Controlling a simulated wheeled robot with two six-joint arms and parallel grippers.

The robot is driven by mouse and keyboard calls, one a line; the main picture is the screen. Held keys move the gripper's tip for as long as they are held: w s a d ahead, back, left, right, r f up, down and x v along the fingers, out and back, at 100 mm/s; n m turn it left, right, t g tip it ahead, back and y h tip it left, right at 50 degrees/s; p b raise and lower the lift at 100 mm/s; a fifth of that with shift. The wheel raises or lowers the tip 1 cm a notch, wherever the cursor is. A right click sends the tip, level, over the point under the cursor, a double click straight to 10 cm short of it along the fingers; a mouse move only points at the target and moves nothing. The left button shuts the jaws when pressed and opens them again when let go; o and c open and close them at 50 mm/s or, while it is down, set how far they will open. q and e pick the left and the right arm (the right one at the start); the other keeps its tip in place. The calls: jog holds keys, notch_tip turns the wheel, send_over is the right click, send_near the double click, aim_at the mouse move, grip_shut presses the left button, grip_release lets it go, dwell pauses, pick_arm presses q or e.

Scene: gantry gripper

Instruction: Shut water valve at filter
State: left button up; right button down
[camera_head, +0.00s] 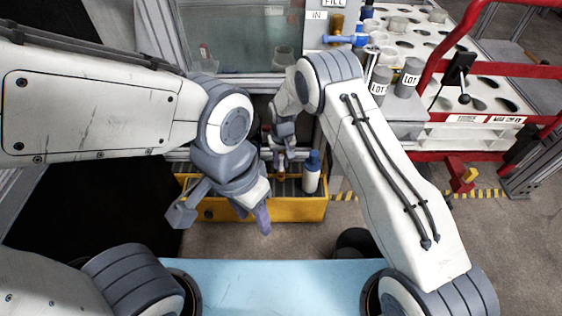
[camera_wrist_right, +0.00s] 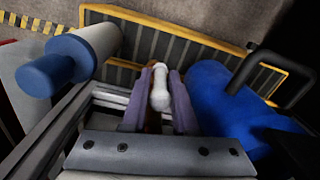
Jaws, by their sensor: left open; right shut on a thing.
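My right gripper (camera_head: 281,163) is low beside the window frame, just left of a white filter cylinder with a blue top (camera_head: 312,174). In the right wrist view its purple fingers (camera_wrist_right: 159,104) are shut on a small white rounded handle (camera_wrist_right: 160,88), which looks like the valve's. The valve's body is mostly hidden below the fingers. A white cylinder with a blue end (camera_wrist_right: 72,60), apparently the filter, lies to their left, apart from them. My left gripper (camera_head: 259,212) is open and empty, nearer to me over the yellow tray's front edge.
A yellow-edged tray with a slatted bottom (camera_head: 305,209) lies below both grippers. In the right wrist view a big blue rounded body (camera_wrist_right: 222,95) stands close at the right. A rack with bottles (camera_head: 408,78) and red rails (camera_head: 500,71) fills the upper right.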

jog(key=shift+d+y, duration=0.1)
jog(key=shift+y, duration=0.3)
jog(key=shift+f+y, duration=0.15)
jog(key=shift+y, duration=0.55)
jog(key=y+b, duration=0.1)
jog(key=b, duration=0.1)
jog(key=y+b, duration=0.1)
jog(key=b, duration=0.2)
jog(key=y+b, duration=0.1)
jog(key=b, duration=0.1)
jog(key=shift+d+f+y, duration=0.15)
jog(key=shift+f+y, duration=0.1)
jog(key=shift+y, duration=0.05)
jog(key=shift+r+y+b, duration=0.3)
jog(key=shift+y+b, duration=0.2)
jog(key=shift+b, duration=0.55)
jog(key=c, duration=0.8)
grip_release()
